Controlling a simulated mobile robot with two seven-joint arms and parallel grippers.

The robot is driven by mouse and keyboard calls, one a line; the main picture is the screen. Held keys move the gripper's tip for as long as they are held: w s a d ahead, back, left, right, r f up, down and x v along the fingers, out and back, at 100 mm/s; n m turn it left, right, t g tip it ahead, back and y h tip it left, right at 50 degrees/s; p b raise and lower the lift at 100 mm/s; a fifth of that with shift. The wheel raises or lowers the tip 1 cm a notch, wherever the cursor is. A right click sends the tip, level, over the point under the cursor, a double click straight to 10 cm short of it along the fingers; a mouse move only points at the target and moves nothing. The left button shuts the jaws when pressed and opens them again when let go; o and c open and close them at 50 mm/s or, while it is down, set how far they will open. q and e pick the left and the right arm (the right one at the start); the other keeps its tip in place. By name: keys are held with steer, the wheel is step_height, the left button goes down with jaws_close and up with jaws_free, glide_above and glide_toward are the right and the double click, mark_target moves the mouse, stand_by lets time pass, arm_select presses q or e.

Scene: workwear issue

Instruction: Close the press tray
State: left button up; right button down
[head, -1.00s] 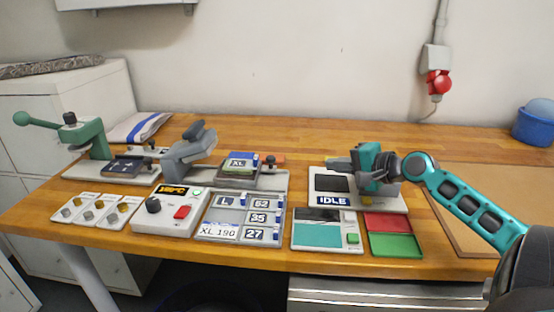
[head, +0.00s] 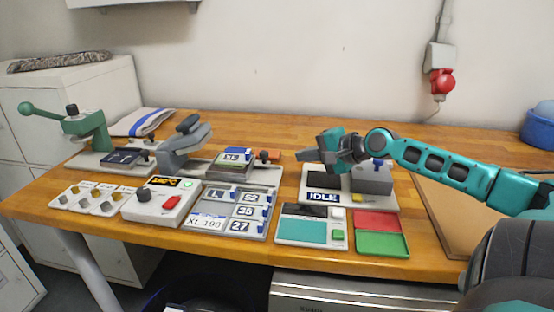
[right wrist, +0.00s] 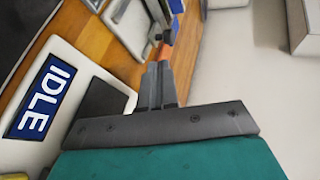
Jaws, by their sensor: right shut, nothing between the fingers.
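The grey press (head: 186,143) stands in the middle left of the table in the head view. Its tray (head: 230,174) lies to the right of the press head and carries a dark stack with an "XL" label (head: 233,155) and a blue top. An orange part (head: 269,156) with a dark knob beside it sits at the tray's right side. My right gripper (head: 308,156) is shut and empty, pointing left, right of the orange part and apart from it. In the right wrist view its closed fingers (right wrist: 158,85) point towards the orange part (right wrist: 164,52). My left gripper is not in view.
A white device marked "IDLE" (head: 323,197) stands below my right gripper. A control box (head: 161,201), a label tray (head: 233,211) and red and green bins (head: 381,230) line the front edge. A green lever press (head: 90,132) stands at left. The table behind is mostly clear.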

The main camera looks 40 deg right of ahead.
mark_target(268, 156)
steer(key=shift+b+x, duration=0.9)
steer(key=shift+x, duration=1.55)
steer(key=shift+w+d+f+b, duration=0.1)
steer(key=shift+w+f+b, duration=0.05)
steer(key=shift+w+b, duration=0.15)
steer(key=shift+w+a+f, duration=0.15)
steer(key=shift+w+a, duration=0.1)
steer(key=shift+w, duration=0.7)
steer(key=shift+w+a+f, duration=0.15)
steer(key=shift+w+a, duration=0.05)
steer(key=shift+w, duration=0.7)
